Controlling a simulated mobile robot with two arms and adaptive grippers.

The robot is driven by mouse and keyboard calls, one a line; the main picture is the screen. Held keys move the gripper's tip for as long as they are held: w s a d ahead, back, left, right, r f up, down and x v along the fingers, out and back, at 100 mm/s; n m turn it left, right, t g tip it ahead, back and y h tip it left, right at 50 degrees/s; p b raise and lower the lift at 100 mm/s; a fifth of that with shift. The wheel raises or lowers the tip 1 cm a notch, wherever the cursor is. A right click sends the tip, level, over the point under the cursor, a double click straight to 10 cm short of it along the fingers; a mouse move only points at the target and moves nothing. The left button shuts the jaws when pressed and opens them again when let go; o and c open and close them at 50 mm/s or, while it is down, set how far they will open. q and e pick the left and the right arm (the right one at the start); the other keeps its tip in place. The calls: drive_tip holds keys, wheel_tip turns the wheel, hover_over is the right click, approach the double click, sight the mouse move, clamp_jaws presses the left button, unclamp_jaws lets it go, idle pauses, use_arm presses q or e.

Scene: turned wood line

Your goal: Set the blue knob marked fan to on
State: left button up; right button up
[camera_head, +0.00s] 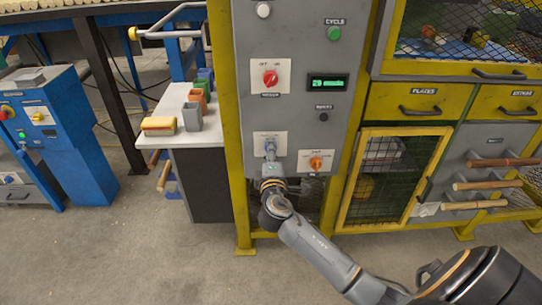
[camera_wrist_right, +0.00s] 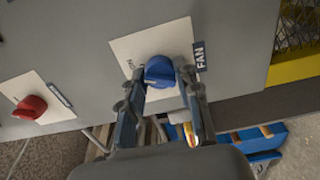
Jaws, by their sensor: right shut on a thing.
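The blue knob (camera_wrist_right: 159,70) sits on a pale square plate with a dark FAN label (camera_wrist_right: 199,56) beside it in the right wrist view. My right gripper (camera_wrist_right: 158,84) has one finger on each side of the knob and is shut on it. In the head view my right gripper (camera_head: 270,151) reaches the lower left plate (camera_head: 280,138) of the grey control panel (camera_head: 298,110) and hides most of the knob. The on and off marks around the blue knob cannot be read. My left gripper is not in view.
A red knob (camera_head: 270,77) sits above on the panel, and an orange knob (camera_head: 317,162) sits close to the right of my gripper. A green display (camera_head: 328,83) is on the panel. A yellow mesh door (camera_head: 388,178) stands right, a white side table (camera_head: 185,120) left.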

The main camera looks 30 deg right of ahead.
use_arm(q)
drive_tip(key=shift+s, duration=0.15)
use_arm(e)
drive_tip(key=shift+m, duration=0.5)
drive_tip(key=o, duration=1.2)
drive_tip(key=shift+c, duration=0.2)
drive_tip(key=v, duration=1.2)
drive_tip(key=shift+s+d+f, duration=0.1)
drive_tip(key=shift+s, duration=0.05)
